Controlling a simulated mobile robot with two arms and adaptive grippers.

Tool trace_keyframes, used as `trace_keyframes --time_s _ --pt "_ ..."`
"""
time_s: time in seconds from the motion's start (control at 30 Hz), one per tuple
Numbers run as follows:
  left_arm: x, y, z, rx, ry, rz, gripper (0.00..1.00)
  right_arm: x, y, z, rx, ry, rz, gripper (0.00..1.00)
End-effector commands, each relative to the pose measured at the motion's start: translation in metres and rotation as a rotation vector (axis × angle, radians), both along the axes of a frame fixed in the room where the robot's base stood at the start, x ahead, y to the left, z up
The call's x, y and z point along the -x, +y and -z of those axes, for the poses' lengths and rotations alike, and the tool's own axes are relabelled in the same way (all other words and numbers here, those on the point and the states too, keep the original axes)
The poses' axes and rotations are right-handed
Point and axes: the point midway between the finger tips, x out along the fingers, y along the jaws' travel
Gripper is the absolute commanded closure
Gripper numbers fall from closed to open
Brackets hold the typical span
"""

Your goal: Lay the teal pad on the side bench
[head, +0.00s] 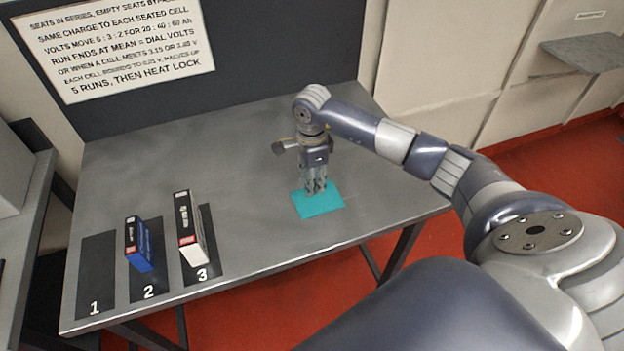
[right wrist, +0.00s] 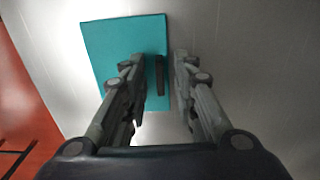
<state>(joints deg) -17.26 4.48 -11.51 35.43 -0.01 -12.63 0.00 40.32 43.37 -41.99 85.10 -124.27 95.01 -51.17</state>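The teal pad (head: 325,207) lies flat on the grey table near its right front edge. In the right wrist view the pad (right wrist: 105,50) shows beneath my fingers, with a small dark upright piece (right wrist: 160,75) on it between them. My right gripper (head: 315,190) points down over the pad. Its fingers (right wrist: 160,58) are apart, with a gap on both sides of the dark piece. A grey bench (head: 35,215) stands at the left edge of the head view, only partly in view. My left gripper is not in view.
On the table (head: 250,150), a blue battery (head: 138,245) stands in slot 2 and a black-and-white one (head: 189,230) in slot 3. Slot 1 (head: 97,270) is empty. A sign (head: 120,40) hangs behind. A small wall shelf (head: 585,50) is at far right.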

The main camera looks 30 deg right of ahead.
Motion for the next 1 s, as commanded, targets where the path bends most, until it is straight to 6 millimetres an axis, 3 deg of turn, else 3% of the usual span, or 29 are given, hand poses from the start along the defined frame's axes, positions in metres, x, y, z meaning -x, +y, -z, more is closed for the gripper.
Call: trace_keyframes --time_s 0.17,0.4,0.6,1.0 --pt "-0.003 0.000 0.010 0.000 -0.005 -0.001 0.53 -0.002 -0.001 -0.023 0.001 -0.006 -0.001 0.74" --pt "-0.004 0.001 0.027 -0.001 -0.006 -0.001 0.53 -0.001 0.000 -0.076 0.001 -0.006 -0.001 0.74" --pt "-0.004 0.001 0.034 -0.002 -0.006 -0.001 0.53 -0.001 0.000 -0.107 0.000 -0.003 0.000 0.74" --pt "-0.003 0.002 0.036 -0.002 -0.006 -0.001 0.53 -0.001 0.000 -0.121 0.000 0.000 0.000 0.74"
